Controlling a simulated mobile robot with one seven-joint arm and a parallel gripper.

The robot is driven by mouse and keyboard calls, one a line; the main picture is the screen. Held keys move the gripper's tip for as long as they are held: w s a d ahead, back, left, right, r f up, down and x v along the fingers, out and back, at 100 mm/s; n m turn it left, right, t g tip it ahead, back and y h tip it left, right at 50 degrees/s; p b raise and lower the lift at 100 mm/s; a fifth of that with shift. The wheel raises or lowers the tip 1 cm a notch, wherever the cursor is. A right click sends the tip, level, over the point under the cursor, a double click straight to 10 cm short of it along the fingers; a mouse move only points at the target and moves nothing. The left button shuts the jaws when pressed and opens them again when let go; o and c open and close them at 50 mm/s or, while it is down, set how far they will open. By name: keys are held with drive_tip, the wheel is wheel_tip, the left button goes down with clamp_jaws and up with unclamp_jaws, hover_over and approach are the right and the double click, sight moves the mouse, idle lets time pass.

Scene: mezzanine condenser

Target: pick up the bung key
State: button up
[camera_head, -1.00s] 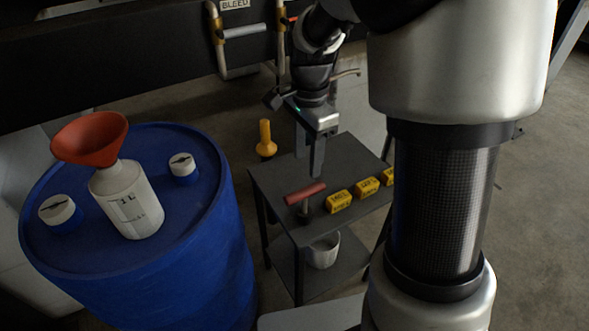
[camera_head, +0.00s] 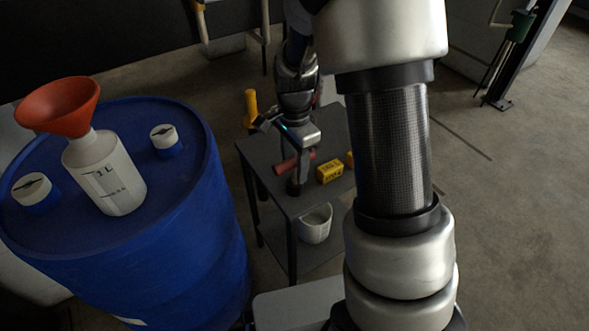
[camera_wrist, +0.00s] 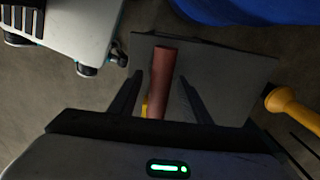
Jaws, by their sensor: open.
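The bung key has a red cylindrical handle (camera_head: 290,163) and stands on the small dark side table (camera_head: 258,158). In the wrist view the red handle (camera_wrist: 162,85) lies lengthwise between the two fingers, with a gap on each side. My gripper (camera_head: 296,180) points down over the table at the key, with its fingers open; it also shows in the wrist view (camera_wrist: 160,92). The fingers partly hide the key's stem in the head view. I cannot tell how far the fingertips reach down beside the handle.
A yellow block (camera_head: 329,171) sits close right of the key, with another partly hidden behind my arm. A white bucket (camera_head: 315,224) is on the lower shelf. A blue drum (camera_head: 200,235) with a white bottle (camera_head: 104,172) and red funnel (camera_head: 59,106) stands left. A yellow-handled object (camera_head: 250,105) is behind.

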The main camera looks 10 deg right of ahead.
drive_tip(key=shift+f, duration=0.5)
clamp_jaws()
